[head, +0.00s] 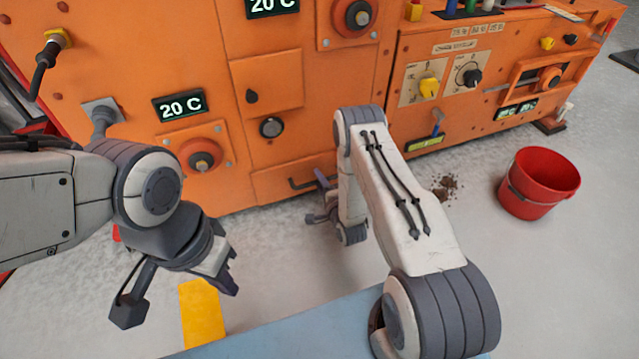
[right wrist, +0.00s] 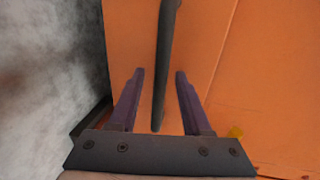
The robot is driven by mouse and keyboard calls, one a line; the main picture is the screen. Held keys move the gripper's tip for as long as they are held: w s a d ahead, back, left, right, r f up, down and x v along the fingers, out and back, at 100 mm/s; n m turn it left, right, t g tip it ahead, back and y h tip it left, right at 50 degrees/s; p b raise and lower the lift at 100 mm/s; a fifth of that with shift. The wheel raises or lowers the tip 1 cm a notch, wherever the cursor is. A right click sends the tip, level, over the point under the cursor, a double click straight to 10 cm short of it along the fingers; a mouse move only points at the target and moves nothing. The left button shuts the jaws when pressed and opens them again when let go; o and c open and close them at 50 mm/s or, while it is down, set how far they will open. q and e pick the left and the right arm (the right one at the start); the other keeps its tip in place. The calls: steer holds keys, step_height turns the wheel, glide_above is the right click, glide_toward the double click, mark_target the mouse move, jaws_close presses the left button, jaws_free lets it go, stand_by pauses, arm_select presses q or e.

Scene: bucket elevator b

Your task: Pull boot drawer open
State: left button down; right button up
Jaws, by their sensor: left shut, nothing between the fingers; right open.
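The boot drawer is the low orange panel (head: 272,184) at the foot of the orange machine, with a dark bar handle (head: 298,185). It appears closed, though my right arm hides its right part. In the right wrist view the dark handle (right wrist: 167,50) runs lengthwise between the two fingers. My right gripper (right wrist: 160,74) is open, with a finger on each side of the handle and gaps showing. How deep the handle sits between the fingers is hard to tell. My left gripper (head: 229,280) is shut and empty, above the floor at the left, away from the drawer.
A red bucket (head: 538,184) stands on the floor at the right. Dark spilled grains (head: 446,186) lie between it and my right arm. A yellow floor strip (head: 201,312) lies below my left gripper. Knobs and round fittings (head: 202,160) stick out of the machine front.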

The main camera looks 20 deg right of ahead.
jaws_close()
stand_by(1.4)
